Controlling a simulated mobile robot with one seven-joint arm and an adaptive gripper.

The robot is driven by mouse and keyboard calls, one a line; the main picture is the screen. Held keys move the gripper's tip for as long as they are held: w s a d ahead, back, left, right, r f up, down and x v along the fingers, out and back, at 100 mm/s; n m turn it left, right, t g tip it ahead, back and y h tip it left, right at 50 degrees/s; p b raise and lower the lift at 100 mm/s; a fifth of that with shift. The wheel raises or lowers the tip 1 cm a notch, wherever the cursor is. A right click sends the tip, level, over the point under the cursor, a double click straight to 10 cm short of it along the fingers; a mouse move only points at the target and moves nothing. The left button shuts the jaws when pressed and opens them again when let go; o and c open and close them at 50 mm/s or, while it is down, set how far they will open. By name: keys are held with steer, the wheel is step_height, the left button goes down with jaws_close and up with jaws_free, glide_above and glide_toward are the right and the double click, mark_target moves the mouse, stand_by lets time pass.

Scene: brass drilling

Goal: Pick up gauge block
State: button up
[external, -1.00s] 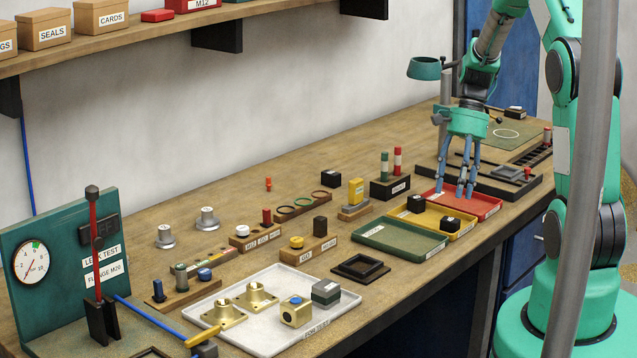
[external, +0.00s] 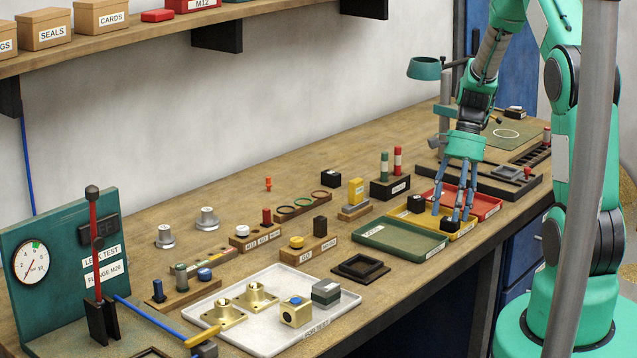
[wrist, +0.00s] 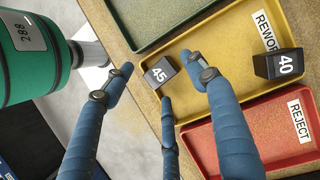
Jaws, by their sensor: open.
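Two black blocks sit in the yellow tray (external: 464,232). The near one, marked 45 (wrist: 160,71), lies close to the tray's edge; it also shows in the external view (external: 446,224). The other, marked 40 (wrist: 279,64), sits farther in and shows in the external view (external: 416,204). My gripper (external: 453,211) points down over the near block. In the wrist view its blue fingers (wrist: 158,78) are spread apart around the block marked 45, with gaps visible beside it. Whether any fingertip touches it I cannot tell.
A green tray (external: 402,241) lies left of the yellow tray and a red tray (external: 487,208) right of it, both close by. A dark square frame (external: 360,268) and a white tray (external: 262,338) with brass parts stand farther left. Red and green posts (external: 391,162) rise behind.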

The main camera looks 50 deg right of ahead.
steer(key=shift+x, duration=0.85)
jaws_close()
steer(key=shift+r, duration=0.15)
steer(key=shift+r, duration=0.55)
steer(key=shift+s+a+r+p, duration=0.15)
steer(key=shift+r+p, duration=0.1)
steer(key=shift+r, duration=0.35)
steer(key=shift+s+r+p, duration=0.15)
steer(key=shift+r+p, duration=0.1)
steer(key=shift+r, duration=0.4)
steer(key=s+a+r+p, duration=0.1)
steer(key=s+a+p, duration=0.1)
steer(key=s+a, duration=0.6)
steer(key=s, duration=0.4)
steer(key=shift+s+a, duration=0.25)
steer(key=shift+s, duration=0.1)
steer(key=shift+r, duration=0.1)
